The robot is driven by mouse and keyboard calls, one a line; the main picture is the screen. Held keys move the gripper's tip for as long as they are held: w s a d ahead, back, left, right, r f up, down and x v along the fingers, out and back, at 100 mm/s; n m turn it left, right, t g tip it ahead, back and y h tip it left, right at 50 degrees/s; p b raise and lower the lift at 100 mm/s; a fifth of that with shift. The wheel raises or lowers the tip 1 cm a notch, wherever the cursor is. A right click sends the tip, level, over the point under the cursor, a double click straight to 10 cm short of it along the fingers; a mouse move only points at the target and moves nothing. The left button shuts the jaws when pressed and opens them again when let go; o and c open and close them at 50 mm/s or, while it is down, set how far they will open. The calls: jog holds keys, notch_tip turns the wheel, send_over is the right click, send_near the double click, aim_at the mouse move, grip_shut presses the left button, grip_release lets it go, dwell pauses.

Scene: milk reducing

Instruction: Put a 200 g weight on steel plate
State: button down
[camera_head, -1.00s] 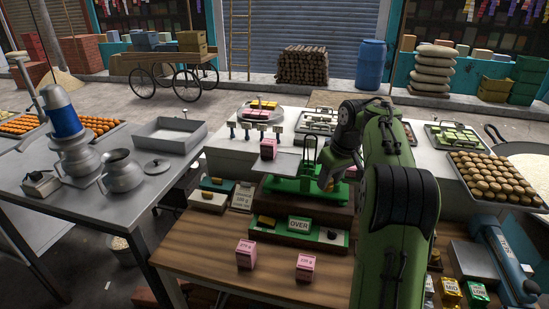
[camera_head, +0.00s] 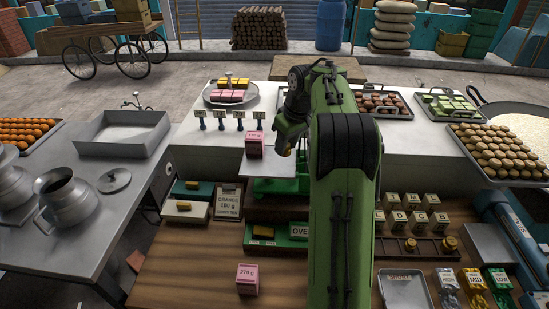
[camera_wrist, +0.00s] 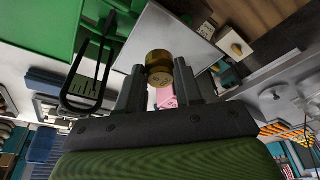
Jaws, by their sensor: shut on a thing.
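My gripper (camera_wrist: 160,80) is shut on a brass weight (camera_wrist: 159,70), held between the fingertips; its marking is too small to read. In the head view my gripper (camera_head: 287,147) is just right of a pink box (camera_head: 255,146) on the pale steel plate (camera_head: 246,166) of the green balance (camera_head: 277,186). The steel plate (camera_wrist: 165,30) lies behind the weight in the wrist view, with part of the pink box (camera_wrist: 166,98) below it. I cannot tell whether the weight touches the plate. My arm hides the balance's right side.
A rack (camera_head: 428,249) with two brass weights stands at the right. A pink box marked 270 g (camera_head: 247,279) stands on the wooden table's front. A green "OVER" sign (camera_head: 298,231) lies before the balance. Small sign stands (camera_head: 220,120) line the counter behind the plate.

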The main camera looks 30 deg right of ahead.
aim_at(287, 155)
jog(key=x, duration=0.4)
jog(key=b+x, duration=0.1)
jog(key=x, duration=0.1)
jog(key=shift+s+d+f, duration=0.1)
jog(key=shift+s+f, duration=0.2)
jog(key=shift+s, duration=0.05)
jog(key=shift+s+r, duration=0.15)
jog(key=shift+s, duration=0.2)
jog(key=shift+w+f, duration=0.1)
jog(key=shift+f, duration=0.1)
jog(key=c, duration=0.8)
grip_release()
jog(key=shift+w, duration=0.1)
jog(key=shift+o, duration=0.3)
jog(key=shift+r, duration=0.1)
